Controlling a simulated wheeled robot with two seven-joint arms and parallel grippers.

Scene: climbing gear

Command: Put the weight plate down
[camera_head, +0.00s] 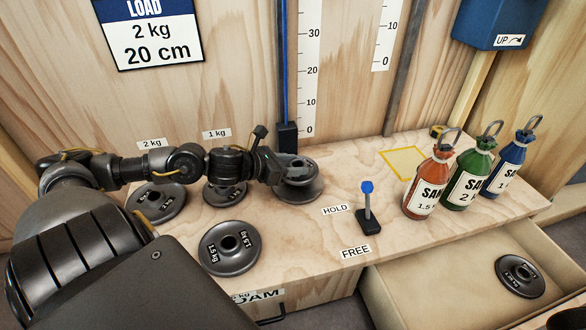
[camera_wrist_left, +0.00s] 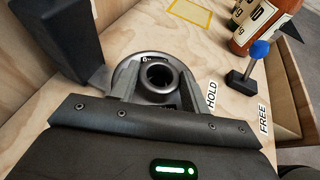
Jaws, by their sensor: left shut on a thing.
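My left gripper (camera_head: 284,172) reaches in from the left over the bench and is shut on a dark grey weight plate (camera_head: 301,164). The held plate is level, with its round centre hole facing up. Below it shows a wider dark disc (camera_head: 308,193); I cannot tell whether the two touch. In the left wrist view the plate (camera_wrist_left: 148,68) lies between the two fingers (camera_wrist_left: 152,92), and part of its rim is hidden by them. My right gripper is not in view.
Other plates lie on the bench (camera_head: 290,235): one at the left (camera_head: 150,212), one behind my arm (camera_head: 226,198), a 1.5 kg one (camera_head: 222,262) in front. A blue-topped lever (camera_head: 367,205) and three bottles (camera_head: 428,185) stand right. An open drawer (camera_head: 430,290) holds a plate (camera_head: 518,277).

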